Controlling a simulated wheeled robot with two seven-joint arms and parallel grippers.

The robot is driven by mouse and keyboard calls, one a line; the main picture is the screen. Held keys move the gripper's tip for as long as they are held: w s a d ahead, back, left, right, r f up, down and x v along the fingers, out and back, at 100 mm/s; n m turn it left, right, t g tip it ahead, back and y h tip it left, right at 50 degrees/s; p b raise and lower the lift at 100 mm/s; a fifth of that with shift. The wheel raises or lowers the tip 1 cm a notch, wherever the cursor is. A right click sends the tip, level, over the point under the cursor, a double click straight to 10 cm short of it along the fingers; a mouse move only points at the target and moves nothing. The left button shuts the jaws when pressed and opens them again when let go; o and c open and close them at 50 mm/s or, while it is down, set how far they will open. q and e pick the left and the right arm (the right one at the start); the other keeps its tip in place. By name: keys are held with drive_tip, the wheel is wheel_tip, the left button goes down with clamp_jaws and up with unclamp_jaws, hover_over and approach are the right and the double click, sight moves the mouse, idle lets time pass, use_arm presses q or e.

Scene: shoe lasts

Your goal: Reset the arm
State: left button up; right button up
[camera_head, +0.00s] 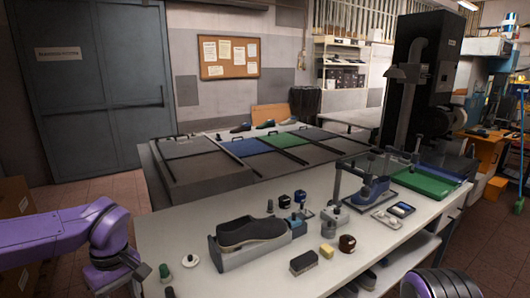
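My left arm is purple and comes in from the left edge. Its wrist hangs over the left end of the white workbench (180,228). My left gripper (142,272) is the dark part below that wrist, low in the picture. Its fingers are too small and dark to tell whether they are open or shut. Only a purple, ribbed piece of my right arm shows at the bottom right edge. My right gripper is out of the picture. I see no thing clearly held.
A dark shoe (250,231) rests on a grey stand. A blue shoe (370,191) is on a post fixture.

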use_arm(q)
drive_tip(key=s+a+f+m+t+y, duration=0.1)
drive_tip(key=s+a+f+y, duration=0.15)
drive_tip(key=f, duration=0.55)
drive_tip(key=s+a+f+t+y, duration=0.1)
drive_tip(key=s+f+t+y, duration=0.15)
drive_tip(key=f, duration=0.45)
drive_tip(key=s+a+f+m+t+y, duration=0.1)
drive_tip(key=s+f+y, duration=0.15)
drive_tip(key=f, duration=0.55)
drive_tip(key=s+d+f+m+h, duration=0.15)
drive_tip(key=s+f, duration=0.25)
drive_tip(key=s, duration=0.4)
drive_tip(key=s+d+f+m+h, duration=0.1)
drive_tip(key=s+d+f+h, duration=0.2)
drive_tip(key=s+f, duration=0.3)
wheel_tip(320, 180, down, 9)
drive_tip(key=s+b, duration=0.2)
drive_tip(key=b, duration=0.8)
drive_tip(key=shift+d+r, duration=0.15)
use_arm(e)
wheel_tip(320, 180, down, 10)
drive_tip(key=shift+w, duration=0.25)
